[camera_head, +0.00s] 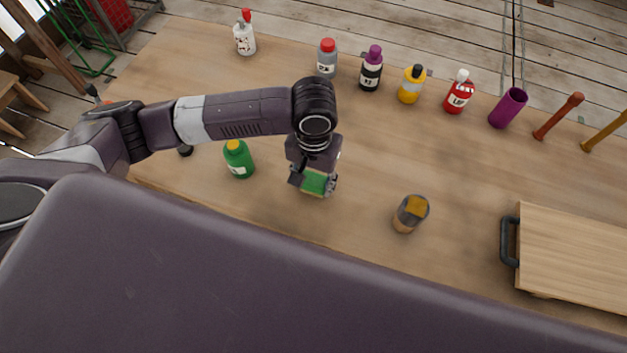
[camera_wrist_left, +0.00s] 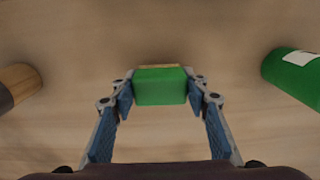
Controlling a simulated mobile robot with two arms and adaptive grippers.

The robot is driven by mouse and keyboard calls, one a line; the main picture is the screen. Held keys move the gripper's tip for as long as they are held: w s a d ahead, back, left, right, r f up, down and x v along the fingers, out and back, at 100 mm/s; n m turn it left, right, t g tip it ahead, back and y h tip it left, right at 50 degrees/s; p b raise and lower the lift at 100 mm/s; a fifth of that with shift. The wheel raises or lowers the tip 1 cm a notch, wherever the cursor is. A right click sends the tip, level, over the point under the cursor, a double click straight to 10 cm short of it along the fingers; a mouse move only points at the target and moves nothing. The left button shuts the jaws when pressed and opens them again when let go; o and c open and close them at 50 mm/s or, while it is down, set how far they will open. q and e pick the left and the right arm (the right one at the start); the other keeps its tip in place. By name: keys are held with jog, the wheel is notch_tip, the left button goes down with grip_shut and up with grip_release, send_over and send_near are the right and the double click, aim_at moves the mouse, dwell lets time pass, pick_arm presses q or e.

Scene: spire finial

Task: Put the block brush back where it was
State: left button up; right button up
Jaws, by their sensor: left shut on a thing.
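The block brush (camera_head: 316,182) is a green block with a pale tan edge. My left gripper (camera_head: 315,180) is shut on it, over the front part of the wooden table. In the left wrist view the brush (camera_wrist_left: 161,86) sits between the two fingertips (camera_wrist_left: 160,88), its green face towards the camera. Whether the brush touches the table or hangs just above it I cannot tell. My right gripper is not in view.
Several bottles and a purple cup (camera_head: 508,107) line the back. A wooden board (camera_head: 575,255) with a black handle lies at right. The table middle (camera_head: 400,150) is clear.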

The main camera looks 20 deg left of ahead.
aim_at(314, 179)
pick_arm(q)
jog(key=shift+f, duration=0.35)
jog(key=o, duration=1)
jog(key=shift+f, duration=0.1)
notch_tip(314, 179, up, 12)
jog(key=shift+r, duration=0.15)
